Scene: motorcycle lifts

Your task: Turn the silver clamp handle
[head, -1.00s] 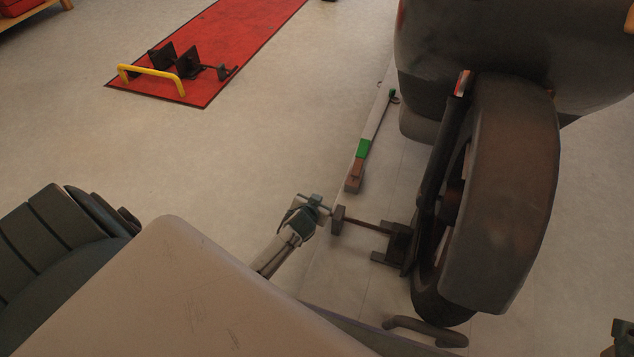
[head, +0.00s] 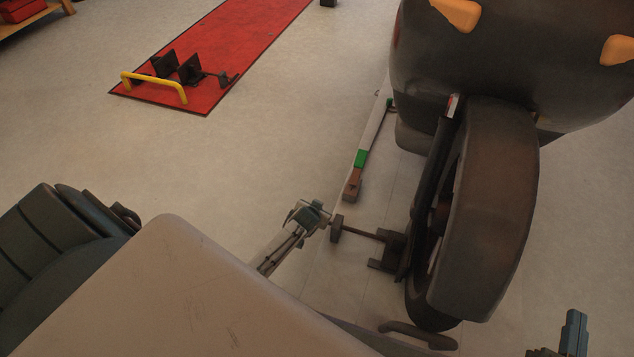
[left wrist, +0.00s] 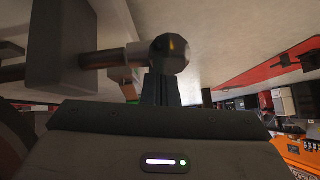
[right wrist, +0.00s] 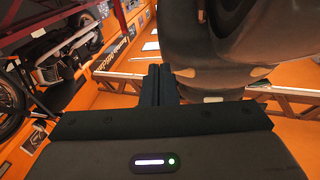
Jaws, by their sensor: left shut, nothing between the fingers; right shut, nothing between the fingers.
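The clamp (head: 385,262) is a dark bracket beside the motorcycle's wheel, with a thin screw rod running left through a dark block (head: 337,229). The silver handle is small and mostly hidden by my left gripper (head: 311,214) in the head view. In the left wrist view a silver-grey bar with a rounded knob (left wrist: 169,53) crosses just beyond my left fingertips (left wrist: 160,80). The shut fingers overlap the knob's lower edge; I cannot tell whether they touch. My right gripper (head: 573,330) is shut and empty at the lower right, away from the clamp.
The motorcycle wheel and fender (head: 488,220) stand right of the clamp. A green-and-brown lever (head: 358,165) lies on the pale lift edge behind it. A red lift (head: 215,70) with a yellow bar (head: 153,82) stands at the far left. Open floor lies between.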

